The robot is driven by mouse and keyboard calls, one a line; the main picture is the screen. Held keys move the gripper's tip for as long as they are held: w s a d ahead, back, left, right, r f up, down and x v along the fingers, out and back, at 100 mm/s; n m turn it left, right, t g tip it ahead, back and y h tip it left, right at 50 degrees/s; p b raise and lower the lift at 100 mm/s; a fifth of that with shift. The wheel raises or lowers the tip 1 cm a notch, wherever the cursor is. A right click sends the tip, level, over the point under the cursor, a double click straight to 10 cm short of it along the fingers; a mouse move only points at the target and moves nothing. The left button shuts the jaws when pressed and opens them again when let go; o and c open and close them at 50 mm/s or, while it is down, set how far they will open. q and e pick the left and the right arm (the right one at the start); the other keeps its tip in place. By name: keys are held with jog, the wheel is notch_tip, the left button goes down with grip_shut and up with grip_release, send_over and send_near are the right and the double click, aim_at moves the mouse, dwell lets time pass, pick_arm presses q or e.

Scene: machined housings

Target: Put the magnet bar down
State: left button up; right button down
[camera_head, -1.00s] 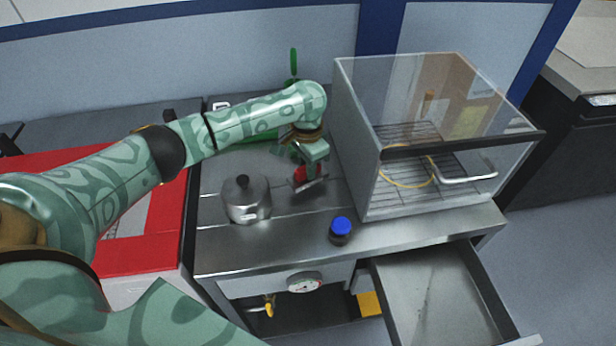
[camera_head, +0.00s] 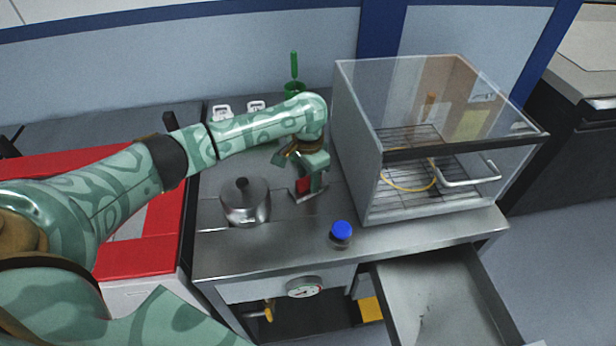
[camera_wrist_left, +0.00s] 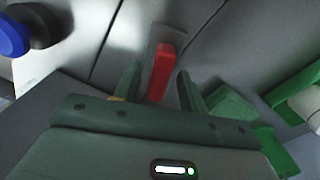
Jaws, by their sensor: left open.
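The magnet bar (camera_head: 303,187), a red grip on a flat grey base, stands on the steel bench top between the lidded pot and the glass-sided cabinet. My left gripper (camera_head: 300,177) is open just above and around it. In the left wrist view the red grip of the magnet bar (camera_wrist_left: 161,70) lies between the tips of my left gripper (camera_wrist_left: 160,78), with a gap to each finger. Part of the bar is hidden by a finger in the head view. My right gripper is not in view.
A lidded steel pot (camera_head: 244,203) stands left of the bar. A blue-capped jar (camera_head: 341,234) stands in front. The clear cabinet (camera_head: 357,150) closes off the right side. A drawer (camera_head: 440,300) is open below. A green-handled item (camera_head: 294,72) is behind my arm.

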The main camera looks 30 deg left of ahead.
aim_at(308, 178)
pick_arm(q)
notch_tip(308, 178, up, 12)
jog(key=p, duration=0.4)
jog(key=shift+f+p, duration=0.15)
jog(key=shift+p, duration=0.15)
